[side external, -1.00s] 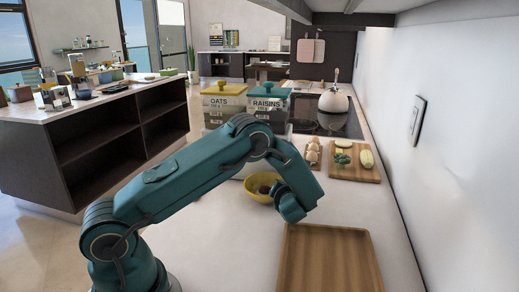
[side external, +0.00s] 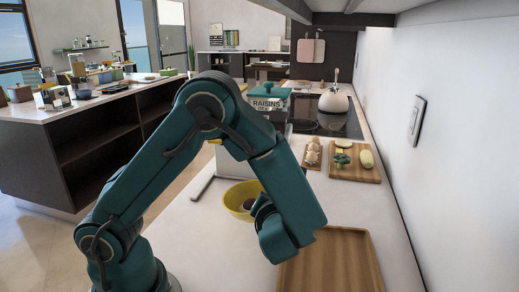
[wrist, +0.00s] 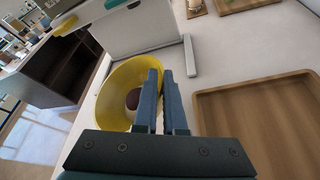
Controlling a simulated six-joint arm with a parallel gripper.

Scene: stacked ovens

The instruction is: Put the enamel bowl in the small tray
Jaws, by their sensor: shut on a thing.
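The enamel bowl (side external: 236,192) is yellow, with a dark reddish round thing inside. It also shows in the wrist view (wrist: 104,88), left of the fingers. My gripper (wrist: 160,78) is shut on the bowl's near right rim, one finger on each side of the wall. In the side view my gripper (side external: 254,207) is partly hidden by my wrist. The small tray (side external: 335,262) is a shallow wooden rectangle at the front right of the counter. In the wrist view the tray (wrist: 258,112) lies right of the fingers, and the bowl is apart from it.
A raisins container (side external: 266,103) with a teal lid stands behind the bowl. Boards with eggs (side external: 312,152) and vegetables (side external: 356,165) lie farther back, before a kettle (side external: 334,101). A white wall bounds the right side. Bare counter lies between bowl and tray.

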